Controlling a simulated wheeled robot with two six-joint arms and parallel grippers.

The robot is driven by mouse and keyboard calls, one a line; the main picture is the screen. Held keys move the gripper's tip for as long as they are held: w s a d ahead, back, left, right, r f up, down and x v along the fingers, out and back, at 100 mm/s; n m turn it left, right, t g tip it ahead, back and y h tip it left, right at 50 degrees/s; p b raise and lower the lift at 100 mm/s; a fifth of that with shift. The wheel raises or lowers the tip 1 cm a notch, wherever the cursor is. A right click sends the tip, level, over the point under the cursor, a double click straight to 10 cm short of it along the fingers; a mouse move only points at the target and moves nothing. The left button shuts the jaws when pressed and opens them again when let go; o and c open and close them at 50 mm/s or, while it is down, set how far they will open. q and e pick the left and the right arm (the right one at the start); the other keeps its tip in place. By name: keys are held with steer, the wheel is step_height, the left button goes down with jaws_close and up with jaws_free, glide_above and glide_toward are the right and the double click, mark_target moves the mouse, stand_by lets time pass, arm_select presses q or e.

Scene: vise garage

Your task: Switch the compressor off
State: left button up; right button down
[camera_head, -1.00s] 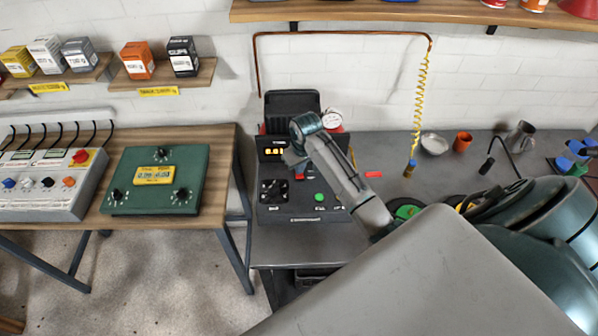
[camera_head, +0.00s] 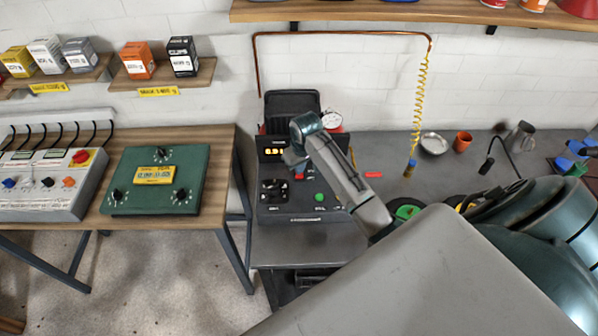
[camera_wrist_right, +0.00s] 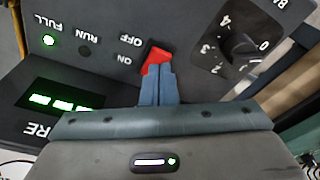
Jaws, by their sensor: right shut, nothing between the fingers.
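The FULL lamp is lit green; the RUN lamp is dark. My right gripper (camera_wrist_right: 158,72) is shut and empty, its blue-grey fingertips at the red switch and covering part of it. Contact and the switch's tilt are hard to tell. In the head view this gripper (camera_head: 299,176) is over the panel. My left gripper is not in view.
A dial (camera_wrist_right: 245,45) lies beside the switch. A green control box (camera_head: 158,205) and a grey panel box stand on the wooden table at left. A yellow coiled hose (camera_head: 418,105) hangs behind my right arm, with a bowl (camera_head: 433,143) and orange cup (camera_head: 463,141) further right.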

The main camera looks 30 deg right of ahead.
mark_target(300, 176)
steer(key=shift+f+b, duration=0.3)
steer(key=shift+f, duration=0.55)
stand_by(1.0)
steer(key=shift+r, duration=0.1)
steer(key=shift+r+p, duration=0.85)
steer(key=shift+r, duration=2.55)
steer(key=shift+s+f, duration=0.1)
